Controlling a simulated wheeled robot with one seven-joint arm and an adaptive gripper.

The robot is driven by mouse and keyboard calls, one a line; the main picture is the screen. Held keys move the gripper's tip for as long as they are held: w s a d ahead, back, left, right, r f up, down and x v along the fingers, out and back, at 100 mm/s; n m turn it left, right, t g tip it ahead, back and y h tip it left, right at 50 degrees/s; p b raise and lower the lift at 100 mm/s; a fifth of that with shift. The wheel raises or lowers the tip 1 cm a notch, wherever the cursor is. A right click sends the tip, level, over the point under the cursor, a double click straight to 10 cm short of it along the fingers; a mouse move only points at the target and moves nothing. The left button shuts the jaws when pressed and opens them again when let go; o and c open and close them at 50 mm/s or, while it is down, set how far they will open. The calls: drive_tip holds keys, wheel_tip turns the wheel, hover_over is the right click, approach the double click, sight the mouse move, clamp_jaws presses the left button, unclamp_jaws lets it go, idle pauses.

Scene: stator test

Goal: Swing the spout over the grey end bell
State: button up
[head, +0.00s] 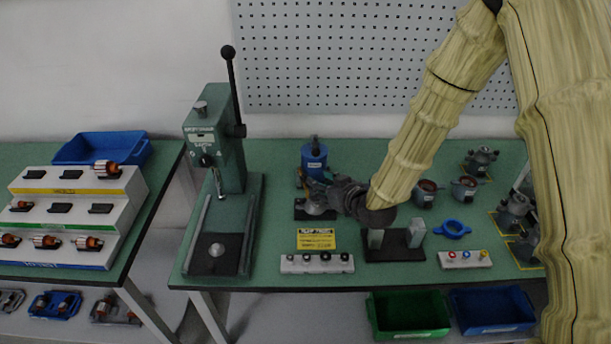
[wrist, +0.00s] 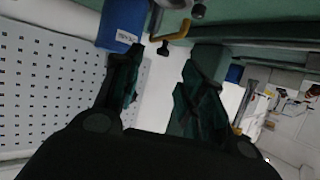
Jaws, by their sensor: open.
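The blue canister (head: 314,158) stands at the back of the green bench in the head view. It also shows in the wrist view (wrist: 122,22), with a white label. A yellow bent tube, which looks like the spout (wrist: 178,32), shows beyond my fingertips in the wrist view, near a small black knob (wrist: 164,48). My gripper (head: 308,180) is just in front of the canister; its fingers (wrist: 160,60) are apart with nothing between them. A grey rounded part, likely the grey end bell (head: 317,206), sits on a dark base below my gripper, partly hidden by it.
A green arbor press (head: 218,150) with a tall lever stands to the left. A yellow sign (head: 316,239) and a white strip with black knobs (head: 318,263) lie in front. A dark fixture (head: 396,245) and a blue ring (head: 452,229) are to the right. A pegboard (head: 340,60) is behind.

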sight(305, 177)
drive_tip(key=p+x, duration=0.2)
drive_tip(key=x, duration=0.6)
drive_tip(key=shift+a+p, duration=0.3)
drive_tip(key=shift+x, duration=0.8)
drive_tip(key=shift+f, duration=0.1)
drive_tip(key=shift+c, duration=0.4)
